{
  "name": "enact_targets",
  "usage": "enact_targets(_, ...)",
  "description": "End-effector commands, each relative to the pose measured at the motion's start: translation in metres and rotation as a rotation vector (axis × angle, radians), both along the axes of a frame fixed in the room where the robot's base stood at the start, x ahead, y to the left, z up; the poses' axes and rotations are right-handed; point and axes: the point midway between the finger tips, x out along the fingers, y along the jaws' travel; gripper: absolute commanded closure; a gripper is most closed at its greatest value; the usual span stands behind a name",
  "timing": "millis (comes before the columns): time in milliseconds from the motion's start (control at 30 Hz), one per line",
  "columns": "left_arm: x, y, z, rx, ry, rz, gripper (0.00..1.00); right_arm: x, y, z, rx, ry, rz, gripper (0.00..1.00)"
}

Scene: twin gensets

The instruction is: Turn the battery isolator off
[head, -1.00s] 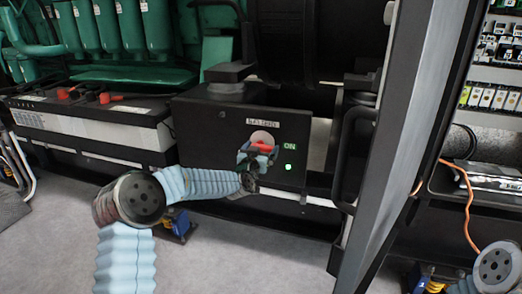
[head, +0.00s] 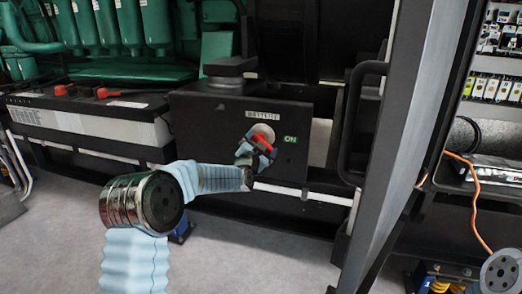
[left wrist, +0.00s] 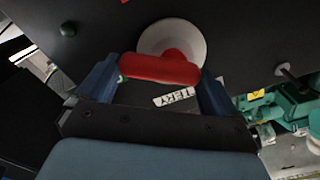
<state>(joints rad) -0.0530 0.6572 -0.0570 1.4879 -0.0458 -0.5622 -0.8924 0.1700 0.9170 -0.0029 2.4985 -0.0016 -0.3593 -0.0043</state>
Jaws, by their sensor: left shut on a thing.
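The battery isolator's red handle (head: 264,143) sits on a pale round disc (head: 262,130) on the front of a black box (head: 210,130). The handle slants down to the right in the head view. In the left wrist view the red handle (left wrist: 160,68) lies between the blue fingers of my left gripper (left wrist: 160,80), in front of the disc (left wrist: 185,38). My left gripper (head: 256,150) is shut on the handle and hides part of it. My right gripper is out of view.
A grey battery with red terminal caps (head: 90,120) stands left of the box. A black upright door edge with a handle (head: 355,120) stands to the right. An orange cable (head: 475,190) hangs by the open cabinet further right. Grey floor (head: 260,250) is clear in front.

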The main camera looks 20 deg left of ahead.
Motion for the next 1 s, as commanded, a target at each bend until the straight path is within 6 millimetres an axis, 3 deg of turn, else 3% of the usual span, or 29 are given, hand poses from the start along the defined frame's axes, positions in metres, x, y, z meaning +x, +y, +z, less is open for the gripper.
enact_targets(600, 0.001, 0.004, -0.008, 0.582, -0.029, 0.002, 0.37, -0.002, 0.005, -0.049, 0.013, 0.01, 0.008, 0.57)
enact_targets(1000, 0.001, 0.007, -0.009, 0.865, -0.038, 0.003, 0.37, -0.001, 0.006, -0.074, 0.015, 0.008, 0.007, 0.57)
